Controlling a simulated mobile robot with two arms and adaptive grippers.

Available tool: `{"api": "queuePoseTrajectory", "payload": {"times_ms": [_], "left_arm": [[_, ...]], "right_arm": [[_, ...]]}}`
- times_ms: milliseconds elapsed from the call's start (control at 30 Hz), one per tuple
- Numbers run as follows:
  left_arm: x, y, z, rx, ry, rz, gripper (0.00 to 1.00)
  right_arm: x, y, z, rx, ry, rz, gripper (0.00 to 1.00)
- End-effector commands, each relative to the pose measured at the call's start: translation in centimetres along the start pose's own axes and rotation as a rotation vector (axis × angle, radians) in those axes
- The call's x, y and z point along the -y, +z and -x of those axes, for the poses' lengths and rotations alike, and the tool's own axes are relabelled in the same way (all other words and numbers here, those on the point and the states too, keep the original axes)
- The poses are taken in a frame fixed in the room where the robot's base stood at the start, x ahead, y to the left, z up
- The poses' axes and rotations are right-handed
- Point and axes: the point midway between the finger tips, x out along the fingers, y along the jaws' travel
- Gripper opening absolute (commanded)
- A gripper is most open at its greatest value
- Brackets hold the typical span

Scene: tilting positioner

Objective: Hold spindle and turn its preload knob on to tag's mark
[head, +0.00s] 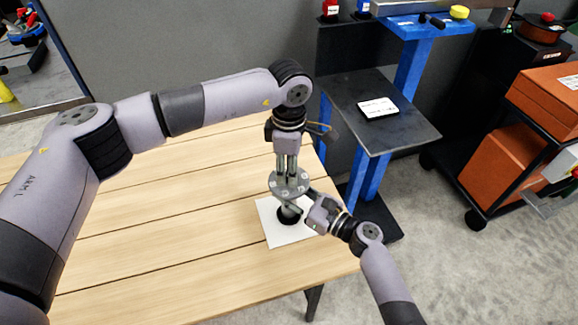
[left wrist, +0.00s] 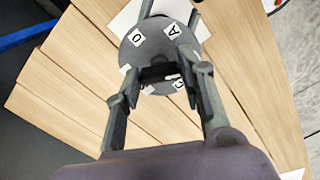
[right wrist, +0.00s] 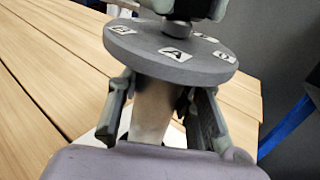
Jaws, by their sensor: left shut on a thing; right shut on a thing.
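The spindle (head: 290,210) stands upright on a white mat (head: 284,238), with a grey lettered disc (head: 275,187) near its top. The disc carries white letter labels; A and O read in the left wrist view (left wrist: 150,52), A clearest in the right wrist view (right wrist: 150,42). My left gripper (head: 288,170) points down from above, shut on the preload knob at the disc's centre, which its fingers mostly hide. My right gripper (head: 306,204) is shut on the spindle's body (right wrist: 152,112) below the disc. A white tag (head: 378,107) lies on the dark shelf; its mark is too small to read.
The wooden table (head: 180,225) is bare to the left. A blue-framed stand with a dark shelf (head: 420,128) is beside the table's right edge. An orange case (head: 548,98) sits on a black cart at the far right.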

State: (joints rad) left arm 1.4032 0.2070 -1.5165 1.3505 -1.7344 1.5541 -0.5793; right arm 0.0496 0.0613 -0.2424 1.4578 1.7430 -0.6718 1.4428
Motion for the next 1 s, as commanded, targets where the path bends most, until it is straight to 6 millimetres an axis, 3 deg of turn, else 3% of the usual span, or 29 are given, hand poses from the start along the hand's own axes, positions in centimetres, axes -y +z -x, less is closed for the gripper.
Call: {"api": "queuePoseTrajectory", "payload": {"times_ms": [667, 700, 1000], "left_arm": [[-0.15, -0.13, 0.07, -0.002, 0.004, -0.060, 0.09], [-0.15, -0.13, 0.07, -0.002, 0.004, -0.060, 0.38], [-0.07, -0.06, 0.03, -0.001, 0.002, -0.061, 0.57]], "right_arm": [[-0.05, -0.06, 0.03, -0.001, 0.001, -0.001, 0.00], [-0.05, -0.06, 0.03, -0.001, 0.001, 0.000, 0.00], [-0.04, -0.06, 0.03, -0.001, 0.001, -0.001, 0.00]]}}
